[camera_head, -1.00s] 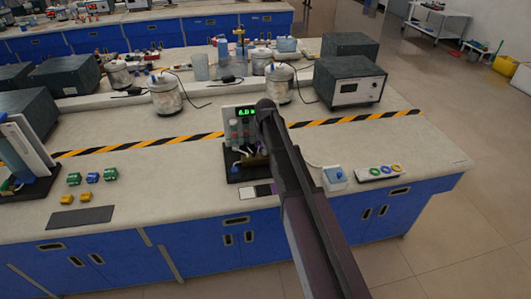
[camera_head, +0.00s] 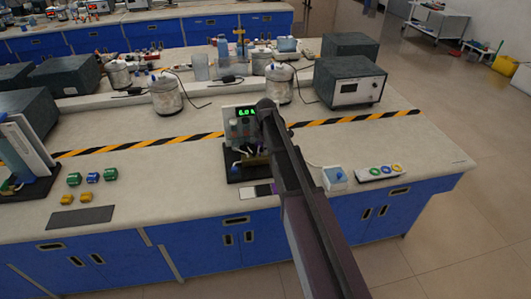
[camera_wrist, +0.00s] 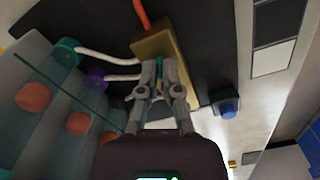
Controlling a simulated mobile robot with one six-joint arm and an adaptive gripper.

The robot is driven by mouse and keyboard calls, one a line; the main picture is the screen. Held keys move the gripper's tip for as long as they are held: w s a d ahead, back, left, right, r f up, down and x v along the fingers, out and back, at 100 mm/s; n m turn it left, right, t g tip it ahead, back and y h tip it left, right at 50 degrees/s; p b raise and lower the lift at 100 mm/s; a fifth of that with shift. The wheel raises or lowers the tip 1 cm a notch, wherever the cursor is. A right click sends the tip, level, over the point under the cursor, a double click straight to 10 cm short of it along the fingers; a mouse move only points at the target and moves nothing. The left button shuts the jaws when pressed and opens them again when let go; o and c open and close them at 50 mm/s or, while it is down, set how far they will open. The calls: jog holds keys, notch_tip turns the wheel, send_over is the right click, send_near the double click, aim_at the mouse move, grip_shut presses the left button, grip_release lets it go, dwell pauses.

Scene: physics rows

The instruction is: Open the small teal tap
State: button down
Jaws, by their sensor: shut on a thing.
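The small teal tap (camera_wrist: 159,68) shows in the wrist view as a teal sliver between my fingertips, on a brass block (camera_wrist: 150,46). My gripper (camera_wrist: 160,82) is shut on it, and the fingers hide most of the tap. An orange tube (camera_wrist: 140,14) meets the far end of the block, and white tubes reach its left side. In the head view my arm covers part of the black-based apparatus (camera_head: 236,174) that has a green-lit display (camera_head: 246,112); the tap cannot be made out there.
In the wrist view, a translucent container with orange round parts (camera_wrist: 33,97) stands close on the left, and a blue knob (camera_wrist: 229,108) sits to the right. In the head view, a white box with a blue top (camera_head: 335,178) stands right of my arm.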

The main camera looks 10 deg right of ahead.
jog(key=shift+n, duration=0.3)
jog(key=n, duration=0.3)
jog(key=c, duration=1.1)
grip_release()
jog(key=shift+c, duration=0.2)
jog(key=shift+r, duration=0.15)
jog(key=shift+r+p, duration=3.4)
jog(key=shift+p, duration=0.15)
jog(key=shift+s, duration=0.15)
